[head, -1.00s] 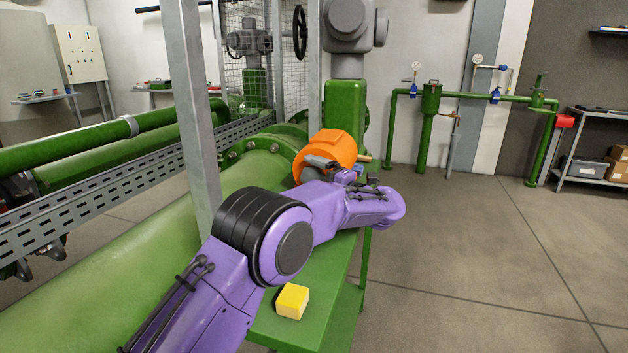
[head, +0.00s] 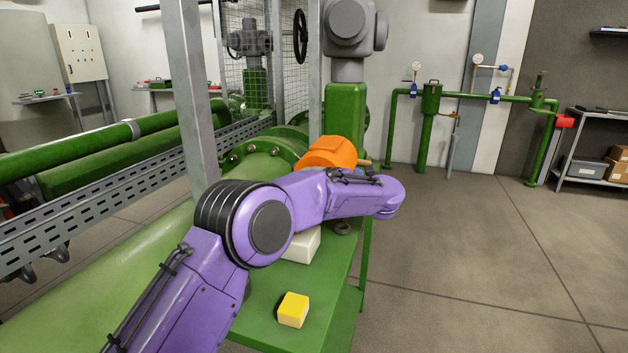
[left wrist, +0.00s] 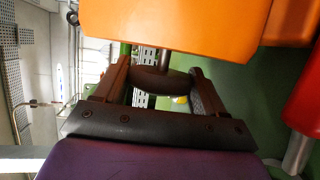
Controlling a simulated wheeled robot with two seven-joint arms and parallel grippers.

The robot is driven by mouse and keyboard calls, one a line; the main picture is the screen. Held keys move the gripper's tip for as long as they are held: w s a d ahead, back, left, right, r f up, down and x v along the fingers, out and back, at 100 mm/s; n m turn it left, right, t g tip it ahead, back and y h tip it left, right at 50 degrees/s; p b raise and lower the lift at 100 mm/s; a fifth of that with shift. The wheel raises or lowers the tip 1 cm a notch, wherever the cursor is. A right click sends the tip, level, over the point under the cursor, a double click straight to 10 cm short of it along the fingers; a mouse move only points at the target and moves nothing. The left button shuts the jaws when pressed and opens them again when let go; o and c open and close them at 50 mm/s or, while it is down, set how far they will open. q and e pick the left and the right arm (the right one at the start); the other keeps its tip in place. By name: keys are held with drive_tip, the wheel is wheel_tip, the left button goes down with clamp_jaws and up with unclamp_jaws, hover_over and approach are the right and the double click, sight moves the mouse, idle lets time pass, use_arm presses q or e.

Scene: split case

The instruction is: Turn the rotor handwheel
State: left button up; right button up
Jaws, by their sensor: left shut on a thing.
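The orange rotor casing (head: 330,152) sits at the far end of the green bench in the head view, and its underside (left wrist: 170,25) fills the top of the left wrist view. A short shaft comes down from the casing to the dark, rounded handwheel (left wrist: 152,82). My left gripper (left wrist: 160,74) has one finger on each side of the handwheel and is shut on it. In the head view, my purple left arm hides the gripper and the handwheel. My right gripper is not in view.
A yellow block (head: 293,309) lies on the green bench (head: 264,318) near its front. A white block (head: 303,244) and a grey ring (head: 342,228) lie behind my arm. A grey post (head: 186,80) stands left of it. The floor at right is clear.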

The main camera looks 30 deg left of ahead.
use_arm(q)
drive_tip(key=shift+n+h+p, duration=0.5)
drive_tip(key=shift+h+p, duration=0.6)
drive_tip(key=shift+h, duration=0.6)
drive_tip(key=o, duration=1)
drive_tip(key=shift+c, duration=0.2)
drive_tip(key=v, duration=1)
drive_tip(key=shift+d+r+p, duration=0.2)
drive_tip(key=shift+p, duration=0.2)
drive_tip(key=shift+s, duration=0.15)
